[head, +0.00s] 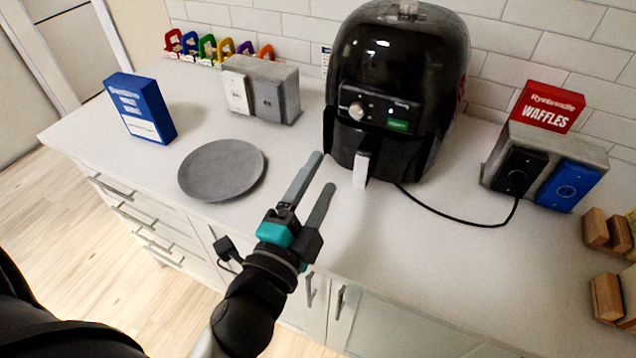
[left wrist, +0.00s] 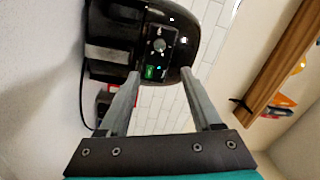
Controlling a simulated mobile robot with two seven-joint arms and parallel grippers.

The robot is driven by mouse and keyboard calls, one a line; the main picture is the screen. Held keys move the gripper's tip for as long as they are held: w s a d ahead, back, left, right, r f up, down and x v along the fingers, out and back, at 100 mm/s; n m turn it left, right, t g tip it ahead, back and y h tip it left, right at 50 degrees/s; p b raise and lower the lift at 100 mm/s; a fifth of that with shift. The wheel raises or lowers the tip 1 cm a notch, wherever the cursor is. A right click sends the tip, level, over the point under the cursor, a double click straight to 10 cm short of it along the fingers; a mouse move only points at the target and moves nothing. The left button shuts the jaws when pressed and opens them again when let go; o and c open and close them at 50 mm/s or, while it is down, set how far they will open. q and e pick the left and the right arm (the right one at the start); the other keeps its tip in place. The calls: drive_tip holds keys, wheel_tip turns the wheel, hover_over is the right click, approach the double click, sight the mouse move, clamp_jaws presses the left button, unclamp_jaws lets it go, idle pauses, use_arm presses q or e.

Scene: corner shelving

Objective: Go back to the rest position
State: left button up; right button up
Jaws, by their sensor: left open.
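My left gripper (head: 323,174) is open and empty. In the head view it is above the counter's front edge, between the grey plate and the air fryer, with its fingers pointing up and away. In the left wrist view its two fingers (left wrist: 163,90) are spread apart with nothing between them. The black air fryer (head: 400,60) stands beyond the fingertips, its drawer closed, with a small green panel lit. It also shows in the left wrist view (left wrist: 185,30). My right gripper is not in view.
A grey round plate (head: 222,169) and a blue box (head: 140,108) are at the left of the counter (head: 440,260). A grey switch block (head: 261,90) stands behind. A socket block (head: 548,165) with a red waffles box (head: 546,106) stands right. A black cord (head: 450,219) crosses the counter.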

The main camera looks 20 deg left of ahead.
use_arm(q)
drive_tip(key=shift+a, duration=0.1)
idle(0.5)
drive_tip(key=s+a+f+n+g+y, duration=0.1)
drive_tip(key=f+n+g, duration=0.1)
drive_tip(key=f+n, duration=0.1)
drive_tip(key=s+a+f+n+g+y, duration=0.1)
drive_tip(key=a+f+n+g, duration=0.1)
drive_tip(key=f+n+g, duration=0.1)
drive_tip(key=s+a+f+n+g, duration=0.1)
drive_tip(key=a+f+n+g, duration=0.1)
drive_tip(key=f+n, duration=0.1)
drive_tip(key=shift+s+a+f+g+y, duration=0.1)
drive_tip(key=shift+f+g+y, duration=0.1)
drive_tip(key=shift+f, duration=0.25)
drive_tip(key=shift+s+f+g+y, duration=0.1)
drive_tip(key=shift+f+y, duration=0.1)
drive_tip(key=shift+f, duration=0.25)
drive_tip(key=s+d+f+n+g+h, duration=0.3)
drive_tip(key=s+f+g, duration=0.4)
drive_tip(key=s, duration=0.3)
wheel_tip(320, 180, down, 23)
drive_tip(key=s+g+b, duration=0.2)
drive_tip(key=s+a+f+g+b, duration=0.1)
drive_tip(key=s+a+f, duration=0.1)
drive_tip(key=s+f, duration=1.4)
drive_tip(key=shift+f, duration=0.3)
